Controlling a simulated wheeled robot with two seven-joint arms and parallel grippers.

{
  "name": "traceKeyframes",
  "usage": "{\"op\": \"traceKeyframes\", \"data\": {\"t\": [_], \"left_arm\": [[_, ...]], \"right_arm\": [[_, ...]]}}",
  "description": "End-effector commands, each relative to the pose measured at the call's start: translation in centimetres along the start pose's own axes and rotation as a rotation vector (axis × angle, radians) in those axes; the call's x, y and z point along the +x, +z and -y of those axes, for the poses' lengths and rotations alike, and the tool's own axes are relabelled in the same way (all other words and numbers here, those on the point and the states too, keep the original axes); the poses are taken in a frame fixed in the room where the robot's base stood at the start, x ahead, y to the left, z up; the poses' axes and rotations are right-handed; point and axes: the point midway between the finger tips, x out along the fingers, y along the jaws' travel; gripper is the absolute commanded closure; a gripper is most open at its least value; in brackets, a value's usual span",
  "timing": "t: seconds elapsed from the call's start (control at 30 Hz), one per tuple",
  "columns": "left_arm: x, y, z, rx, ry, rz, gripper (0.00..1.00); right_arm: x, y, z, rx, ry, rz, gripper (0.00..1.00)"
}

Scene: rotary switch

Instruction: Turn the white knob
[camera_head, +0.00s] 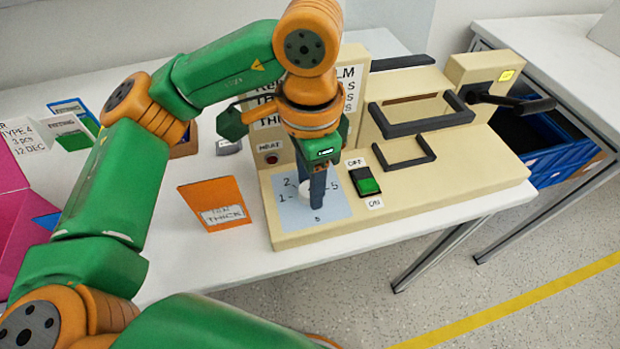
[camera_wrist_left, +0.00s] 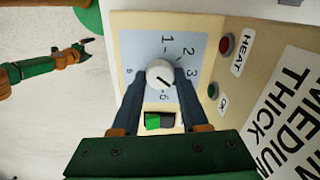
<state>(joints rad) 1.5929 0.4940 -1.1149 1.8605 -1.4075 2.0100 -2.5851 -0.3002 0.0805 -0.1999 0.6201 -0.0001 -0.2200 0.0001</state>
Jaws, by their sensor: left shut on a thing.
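The white knob (camera_wrist_left: 160,75) sits on a pale blue numbered dial plate (camera_head: 333,211) on the cream machine (camera_head: 465,190). A dark mark on the knob points to the lower right in the left wrist view. My left gripper (camera_head: 316,201) points down at the knob and hides part of it in the head view. In the left wrist view its two dark fingers (camera_wrist_left: 161,76) are closed on the knob, one on each side. My right gripper (camera_wrist_left: 87,42) shows small at the left of the left wrist view; its jaws are too small to judge.
A green rocker switch (camera_head: 368,186) marked OFF and ON lies right of the dial. Black handles (camera_head: 418,112) stand farther back. An orange folded card (camera_head: 215,204) stands left of the machine. A blue crate (camera_head: 565,160) is at the right.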

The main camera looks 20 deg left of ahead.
Motion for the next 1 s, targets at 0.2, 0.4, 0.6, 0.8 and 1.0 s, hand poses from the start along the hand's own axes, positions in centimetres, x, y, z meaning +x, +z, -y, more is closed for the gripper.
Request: {"op": "traceKeyframes", "data": {"t": [0.2, 0.4, 0.6, 0.8, 1.0], "left_arm": [[0.00, 0.00, 0.00, 0.034, 0.000, 0.000, 1.00], [-0.01, 0.00, 0.00, 0.039, 0.000, 0.000, 1.00], [-0.01, 0.00, 0.00, 0.039, 0.000, 0.000, 1.00], [0.00, 0.00, 0.00, 0.038, 0.000, 0.000, 0.26], [-0.02, 0.00, 0.00, 0.038, 0.000, 0.000, 0.26]], "right_arm": [[0.04, 0.01, 0.01, 0.000, 0.000, 0.000, 0.00], [0.04, 0.00, 0.01, 0.000, 0.000, 0.000, 0.00], [0.04, 0.00, 0.02, 0.000, 0.000, 0.000, 0.00], [0.04, -0.01, 0.03, 0.000, 0.000, 0.000, 0.00], [0.04, -0.01, 0.04, 0.000, -0.001, 0.000, 0.00]]}}
